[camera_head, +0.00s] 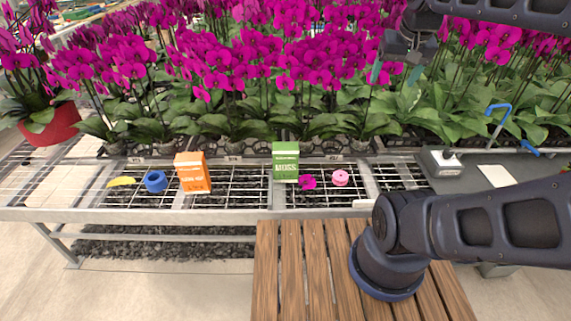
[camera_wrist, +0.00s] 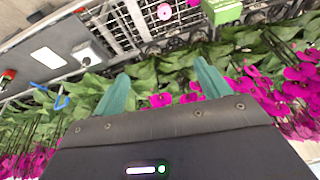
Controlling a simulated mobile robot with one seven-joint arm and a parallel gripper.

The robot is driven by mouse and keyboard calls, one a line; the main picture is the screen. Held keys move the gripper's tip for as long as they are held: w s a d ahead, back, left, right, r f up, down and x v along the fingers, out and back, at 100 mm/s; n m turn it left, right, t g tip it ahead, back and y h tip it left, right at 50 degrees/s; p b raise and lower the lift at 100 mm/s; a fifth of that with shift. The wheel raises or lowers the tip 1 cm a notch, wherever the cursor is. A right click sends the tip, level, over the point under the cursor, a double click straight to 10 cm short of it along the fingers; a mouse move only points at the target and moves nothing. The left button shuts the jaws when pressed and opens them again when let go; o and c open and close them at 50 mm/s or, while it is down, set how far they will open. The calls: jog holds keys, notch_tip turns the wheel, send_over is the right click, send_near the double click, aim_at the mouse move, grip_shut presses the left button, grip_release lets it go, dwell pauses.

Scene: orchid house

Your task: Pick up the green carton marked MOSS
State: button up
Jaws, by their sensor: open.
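The green carton marked MOSS (camera_head: 285,163) stands upright on the wire bench, near its front rail, in the middle of the head view. It also shows at the top edge of the wrist view (camera_wrist: 224,11), partly cut off. My gripper (camera_head: 396,73) is at the upper right of the head view, above the orchid leaves, apart from the carton and to its right. In the wrist view its two teal fingers (camera_wrist: 160,72) are spread with nothing held between them.
An orange box (camera_head: 192,173), a blue ring (camera_head: 155,181) and a yellow item (camera_head: 121,182) lie left of the carton. A magenta flower (camera_head: 307,182) and a pink roll (camera_head: 340,178) lie right of it. Dense orchids (camera_head: 240,60) stand behind. A grey scale (camera_head: 440,162) sits farther right.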

jog(key=w+a+r+m+g, duration=0.2)
jog(key=w+a+m, duration=0.2)
jog(key=w, duration=0.3)
jog(key=m+g+h, duration=0.2)
jog(key=m+h, duration=0.3)
jog(key=m, duration=0.8)
send_over(285, 146)
jog(key=a, duration=0.3)
jog(key=f, duration=3)
jog(key=shift+w, duration=0.2)
jog(key=x, duration=0.5)
jog(key=shift+f, duration=0.3)
jog(key=shift+s+x, duration=0.15)
jog(key=shift+x, duration=1.2)
jog(key=shift+s+x, duration=0.2)
jog(key=shift+x, duration=1.1)
jog(key=shift+a+f, duration=0.2)
jog(key=shift+f, duration=0.15)
